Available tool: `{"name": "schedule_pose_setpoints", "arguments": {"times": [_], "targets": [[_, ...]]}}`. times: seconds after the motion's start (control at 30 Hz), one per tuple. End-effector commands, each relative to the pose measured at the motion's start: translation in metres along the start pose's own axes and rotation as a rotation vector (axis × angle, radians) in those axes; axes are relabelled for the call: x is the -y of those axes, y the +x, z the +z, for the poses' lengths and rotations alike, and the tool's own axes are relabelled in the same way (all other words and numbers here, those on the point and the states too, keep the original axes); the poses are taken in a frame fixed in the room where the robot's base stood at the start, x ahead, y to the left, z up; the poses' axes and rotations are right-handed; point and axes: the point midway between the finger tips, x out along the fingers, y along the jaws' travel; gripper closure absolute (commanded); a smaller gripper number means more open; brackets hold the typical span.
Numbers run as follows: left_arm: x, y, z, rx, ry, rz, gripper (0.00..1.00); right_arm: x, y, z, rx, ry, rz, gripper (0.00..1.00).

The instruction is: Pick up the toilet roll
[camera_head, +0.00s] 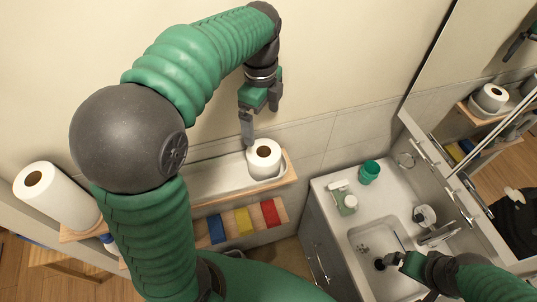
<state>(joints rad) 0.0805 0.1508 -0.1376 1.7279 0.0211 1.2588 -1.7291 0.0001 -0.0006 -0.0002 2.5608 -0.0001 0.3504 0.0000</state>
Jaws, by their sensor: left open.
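The toilet roll (264,157) is white with a brown core and stands upright near the right end of a narrow wooden-edged shelf. My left gripper (260,122) hangs from above, just behind and slightly left of the roll. Its fingers are apart and hold nothing. One finger reaches down close to the roll's left side; I cannot tell if it touches. My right gripper (396,259) is at the lower right over the sink, small and partly dark; its jaws are not clear.
A larger paper roll (54,193) stands at the left. Blue, yellow and red items (243,221) sit below the shelf. A green cup (369,172) and a soap bottle (347,203) stand on the counter by the sink (377,234). A wall is close behind the shelf.

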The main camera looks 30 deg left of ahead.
Motion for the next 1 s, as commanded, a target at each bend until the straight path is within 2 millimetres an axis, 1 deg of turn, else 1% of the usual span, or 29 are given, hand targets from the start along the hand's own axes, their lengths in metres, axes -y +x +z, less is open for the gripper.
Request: {"name": "schedule_pose_setpoints", "arguments": {"times": [0.03, 0.2, 0.33, 0.4, 0.47, 0.57, 0.67, 0.7, 0.8, 0.9, 1.0], "targets": [[-0.001, 0.012, 0.000, -0.001, -0.001, 0.010, 0.00, 0.000, -0.004, -0.001, 0.000, 0.000, 0.000, 0.00], [0.000, 0.057, 0.000, -0.001, -0.002, 0.013, 0.00, 0.000, -0.012, -0.003, 0.000, 0.000, 0.000, 0.00], [0.000, 0.086, -0.001, -0.002, -0.003, 0.010, 0.00, 0.000, -0.017, -0.004, -0.001, 0.000, 0.000, 0.00], [0.000, 0.096, -0.001, -0.001, -0.002, 0.009, 0.00, 0.000, -0.018, -0.005, -0.001, 0.000, 0.000, 0.00], [-0.001, 0.101, -0.001, -0.001, -0.002, 0.007, 0.00, 0.000, -0.019, -0.005, -0.001, 0.000, 0.000, 0.00], [-0.001, 0.111, -0.002, -0.001, -0.002, 0.010, 0.00, 0.000, -0.030, -0.007, 0.000, 0.000, 0.000, 0.00], [0.001, 0.129, -0.003, 0.000, -0.003, 0.012, 0.00, 0.000, -0.043, -0.011, -0.001, 0.000, 0.000, 0.00], [0.001, 0.138, -0.003, -0.002, -0.003, 0.011, 0.00, 0.000, -0.043, -0.011, -0.001, 0.000, 0.000, 0.00], [0.002, 0.151, -0.003, -0.001, -0.004, 0.008, 0.00, 0.000, -0.044, -0.011, -0.001, 0.000, 0.000, 0.00], [0.003, 0.155, -0.003, -0.002, -0.004, 0.006, 0.00, 0.000, -0.043, -0.011, 0.000, 0.000, 0.000, 0.00], [0.002, 0.154, -0.003, -0.002, -0.004, 0.005, 0.00, 0.000, -0.043, -0.010, 0.000, 0.000, 0.000, 0.00]]}}
